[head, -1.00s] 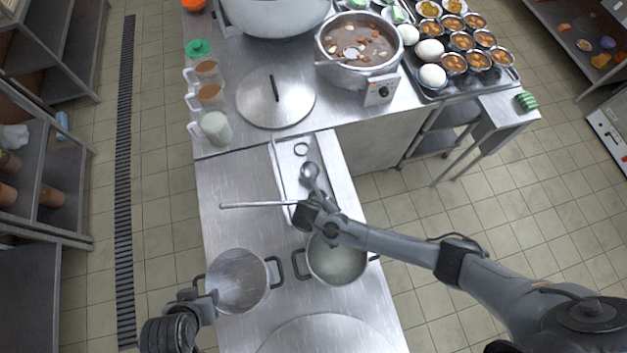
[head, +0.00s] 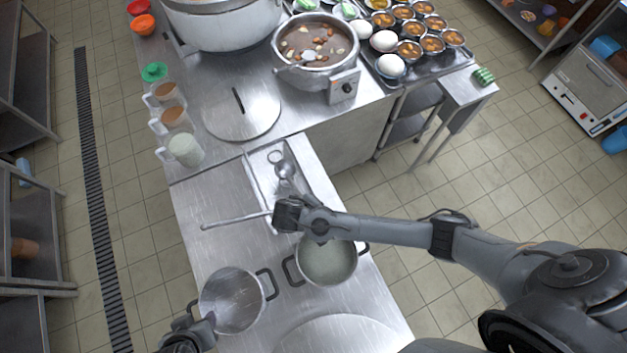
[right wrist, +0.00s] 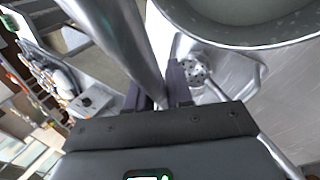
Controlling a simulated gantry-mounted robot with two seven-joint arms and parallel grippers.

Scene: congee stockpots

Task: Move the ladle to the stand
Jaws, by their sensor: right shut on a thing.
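My right gripper (head: 283,214) is shut on the ladle's metal handle (head: 235,220), above the near edge of the tray-like stand (head: 257,184). The handle sticks out to the left over the counter. A metal rod (right wrist: 128,45) runs between the fingers in the right wrist view. A small round metal bowl (head: 287,169) shows over the stand just beyond the gripper; its join to the held handle is hidden. A ring (head: 275,157) is at the stand's far end. My left gripper (head: 198,332) is beside the empty pot (head: 233,303); its fingers are unclear.
A pot of pale congee (head: 327,264) is just below my right wrist. The counter left of the stand is clear.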

